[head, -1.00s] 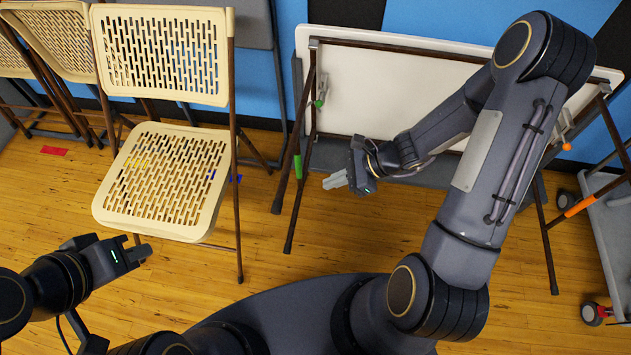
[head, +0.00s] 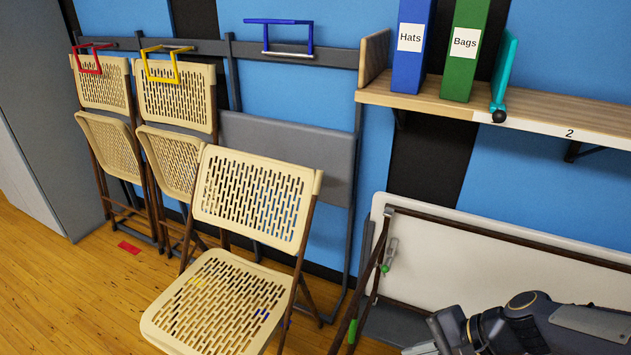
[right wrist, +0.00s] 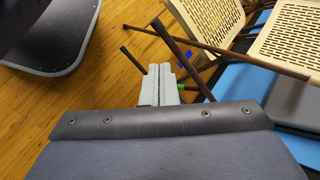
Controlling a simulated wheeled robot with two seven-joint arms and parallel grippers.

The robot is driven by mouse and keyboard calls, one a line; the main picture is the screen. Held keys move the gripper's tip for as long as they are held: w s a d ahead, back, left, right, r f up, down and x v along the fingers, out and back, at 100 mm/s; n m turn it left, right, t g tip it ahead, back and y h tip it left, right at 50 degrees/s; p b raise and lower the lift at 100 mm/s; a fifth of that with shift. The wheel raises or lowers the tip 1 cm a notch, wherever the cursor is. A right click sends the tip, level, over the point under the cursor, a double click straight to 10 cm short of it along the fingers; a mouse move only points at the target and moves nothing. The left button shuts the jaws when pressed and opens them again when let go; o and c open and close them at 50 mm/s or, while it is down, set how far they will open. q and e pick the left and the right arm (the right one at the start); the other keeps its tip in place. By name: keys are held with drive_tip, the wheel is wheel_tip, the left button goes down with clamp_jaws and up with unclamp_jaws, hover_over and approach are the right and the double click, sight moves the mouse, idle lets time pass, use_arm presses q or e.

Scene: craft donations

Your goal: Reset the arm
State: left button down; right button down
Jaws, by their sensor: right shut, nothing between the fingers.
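My right arm (head: 580,322) shows at the bottom right of the head view, in front of the folded white table. Its gripper is cut off by the lower edge there. In the right wrist view my right gripper (right wrist: 160,78) has its two grey fingers together, with nothing between them, above the wooden floor. A dark table leg lies close beside the fingers in that view; I cannot tell whether they touch. My left gripper is in neither current view.
An open beige folding chair (head: 215,305) stands left of the folded white table (head: 520,270). Folded beige chairs (head: 105,82) lean at the wall rack. A shelf (head: 560,113) holds a blue "Hats" binder (head: 410,62) and a green "Bags" binder (head: 465,62). Bare floor (head: 50,290) lies at left.

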drive_tip(key=s+d+r+n+t+h, duration=0.2)
drive_tip(key=s+r+n+t+h, duration=0.15)
drive_tip(key=s+r+n, duration=0.45)
wheel_tip(320, 180, up, 11)
drive_tip(key=s+n+p, duration=0.1)
drive_tip(key=p, duration=1.1)
drive_tip(key=shift+s+d+n+g+h, duration=0.2)
drive_tip(key=shift+s+n+g+h, duration=0.1)
drive_tip(key=shift+n+g+h, duration=0.1)
drive_tip(key=shift+f, duration=0.15)
idle(0.4)
